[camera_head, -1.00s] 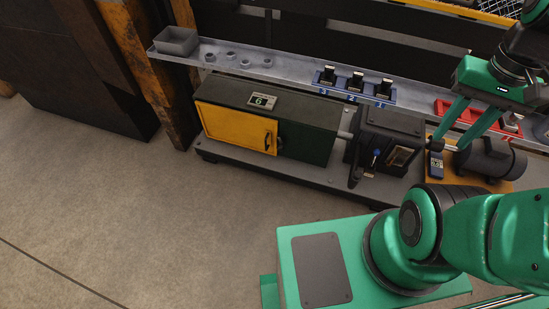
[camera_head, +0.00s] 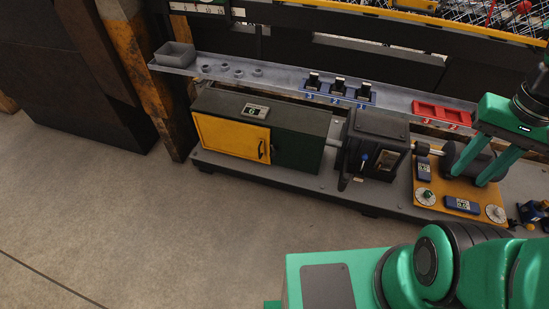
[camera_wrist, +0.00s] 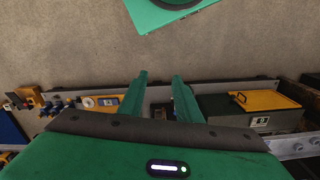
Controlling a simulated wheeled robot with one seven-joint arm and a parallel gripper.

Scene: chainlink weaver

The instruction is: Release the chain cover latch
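The yellow chain cover (camera_head: 228,138) is on the front of a long dark green housing (camera_head: 290,110). A dark handle-like latch (camera_head: 262,150) is at the cover's right edge, and the cover looks closed. In the wrist view the yellow cover (camera_wrist: 262,100) lies right of the fingers, with its dark handle (camera_wrist: 240,97) at its left end. My gripper (camera_head: 471,180) is open and empty, well to the right of the cover, in front of the dark motor. Its two fingers also show apart in the wrist view (camera_wrist: 160,77).
A dark gearbox (camera_head: 375,140) with a blue-tipped lever stands right of the housing. An orange panel with dials (camera_head: 460,200) lies below my gripper. Behind runs a grey shelf (camera_head: 285,80) with a grey bin (camera_head: 174,54), blue switches (camera_head: 339,90) and a red tray (camera_head: 441,114). The floor in front is open.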

